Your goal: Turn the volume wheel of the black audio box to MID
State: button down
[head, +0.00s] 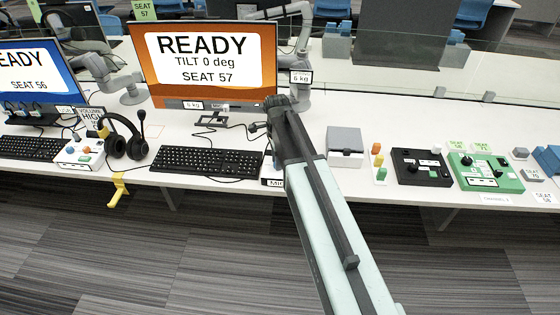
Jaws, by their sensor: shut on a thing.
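My gripper (283,128) is at the box, seen from behind. It is shut on what seems to be the box's volume wheel. The fingertips and the wheel are hidden by my arm, so the wheel's pointer cannot be read.
A monitor (205,93) reading "READY, TILT 0 deg, SEAT 57" stands behind. The keyboard (207,161) and headset (126,140) lie left. Right are a grey box (345,140), a black box with knobs (421,168) and a green box (486,173). A glass divider (430,75) runs behind.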

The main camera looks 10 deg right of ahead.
jog(key=m, duration=0.4)
jog(key=shift+s+d, duration=0.2)
jog(key=shift+s, duration=0.05)
dwell(0.5)
jog(key=c, duration=1.1)
grip_release()
jog(key=shift+a, duration=0.1)
notch_tip(320, 180, up, 8)
jog(key=p, duration=0.8)
